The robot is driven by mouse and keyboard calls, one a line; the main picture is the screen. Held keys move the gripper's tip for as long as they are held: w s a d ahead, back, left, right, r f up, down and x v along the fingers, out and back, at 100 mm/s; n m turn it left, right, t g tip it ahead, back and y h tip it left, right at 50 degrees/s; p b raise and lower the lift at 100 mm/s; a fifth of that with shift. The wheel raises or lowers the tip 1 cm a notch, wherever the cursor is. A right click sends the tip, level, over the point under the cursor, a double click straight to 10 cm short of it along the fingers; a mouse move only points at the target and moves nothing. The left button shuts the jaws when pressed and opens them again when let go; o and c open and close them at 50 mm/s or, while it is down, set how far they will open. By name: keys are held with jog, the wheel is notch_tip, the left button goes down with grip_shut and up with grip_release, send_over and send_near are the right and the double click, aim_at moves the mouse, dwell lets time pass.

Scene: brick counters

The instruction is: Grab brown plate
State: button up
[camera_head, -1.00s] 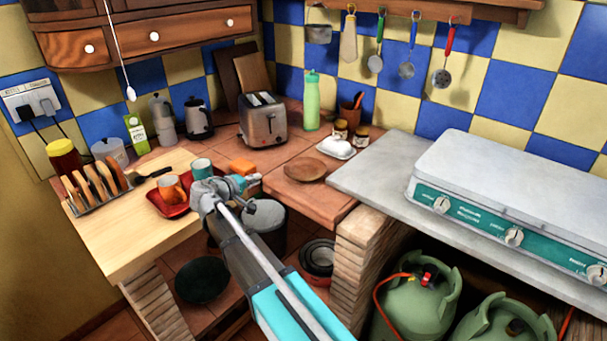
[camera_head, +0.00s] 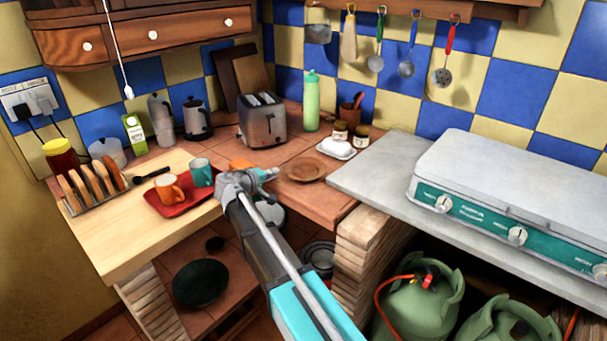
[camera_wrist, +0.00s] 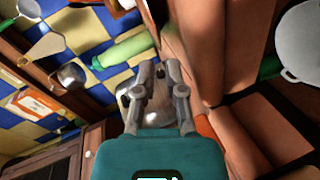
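The brown plate (camera_head: 306,168) is a round, shallow dish lying flat on the tiled counter, in front of the white butter dish. My gripper (camera_head: 273,176) is just to the left of the plate in the head view, apart from it in the picture. In the wrist view, my gripper (camera_wrist: 160,68) shows two grey fingers with a gap between them and nothing held. I cannot make out the plate in the wrist view.
A toaster (camera_head: 263,120) stands behind my gripper. An orange block (camera_head: 240,163) and a red tray (camera_head: 187,201) with two mugs are to its left. A white butter dish (camera_head: 337,148), jars and a green bottle (camera_head: 311,101) stand behind the plate. A stove (camera_head: 520,200) is at right.

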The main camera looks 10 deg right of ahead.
aim_at(283, 175)
jog(key=shift+w+d, duration=0.1)
dwell(0.3)
jog(key=shift+b+x, duration=0.55)
jog(key=shift+x, duration=2)
jog(key=shift+r, duration=0.1)
grip_shut()
jog(key=shift+r, duration=0.1)
